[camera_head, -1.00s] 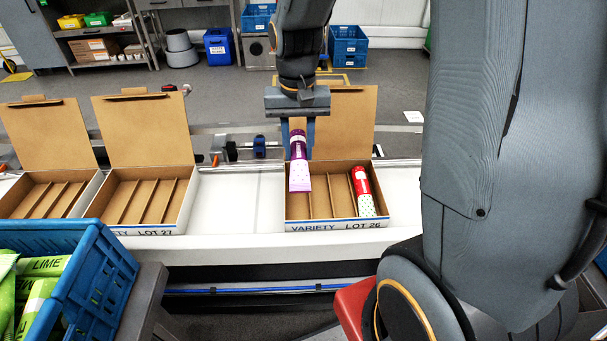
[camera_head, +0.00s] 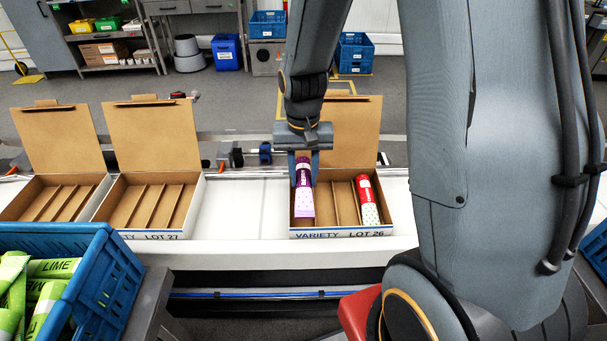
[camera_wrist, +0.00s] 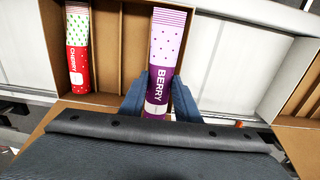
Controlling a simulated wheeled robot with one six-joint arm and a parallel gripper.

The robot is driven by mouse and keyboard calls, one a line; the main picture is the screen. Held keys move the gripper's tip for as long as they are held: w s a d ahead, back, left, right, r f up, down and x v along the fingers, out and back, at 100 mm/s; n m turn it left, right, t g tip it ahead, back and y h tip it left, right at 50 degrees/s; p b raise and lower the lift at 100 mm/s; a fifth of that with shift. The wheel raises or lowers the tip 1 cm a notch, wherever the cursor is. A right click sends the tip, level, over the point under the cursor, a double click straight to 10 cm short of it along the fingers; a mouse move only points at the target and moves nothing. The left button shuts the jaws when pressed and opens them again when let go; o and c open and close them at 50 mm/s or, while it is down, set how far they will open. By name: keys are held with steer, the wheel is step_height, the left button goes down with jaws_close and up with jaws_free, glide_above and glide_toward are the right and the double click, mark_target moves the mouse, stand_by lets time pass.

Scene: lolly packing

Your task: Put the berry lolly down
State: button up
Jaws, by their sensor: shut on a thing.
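The purple berry lolly (camera_head: 304,196) is in my gripper (camera_head: 304,172), over the left end compartment of the Variety Lot 26 box (camera_head: 342,233). In the wrist view the berry lolly (camera_wrist: 160,65) lies lengthwise along that compartment, with the gripper fingers (camera_wrist: 158,100) closed on both its sides near the label. It looks low in the box; I cannot tell whether it touches the floor. The red cherry lolly (camera_head: 367,200) lies in the right end compartment, and it also shows in the wrist view (camera_wrist: 78,50). The compartments between the two are empty.
Two open empty boxes stand to the left, one marked Lot 27 (camera_head: 150,235). The white conveyor (camera_head: 245,205) between the boxes is clear. A blue crate (camera_head: 110,285) of green lime lollies (camera_head: 45,290) stands at front left. The Lot 26 lid (camera_head: 360,130) stands up behind.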

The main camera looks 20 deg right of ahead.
mark_target(303, 178)
steer(key=shift+f, duration=0.4)
steer(key=o, duration=1.1)
steer(key=shift+c, duration=0.2)
steer(key=shift+r, duration=0.1)
step_height(303, 178, up, 13)
steer(key=b, duration=0.2)
steer(key=s+f+n+t, duration=0.1)
steer(key=s+f+n, duration=0.2)
steer(key=s+f, duration=0.5)
steer(key=shift+s+n, duration=0.3)
steer(key=shift+s, duration=0.4)
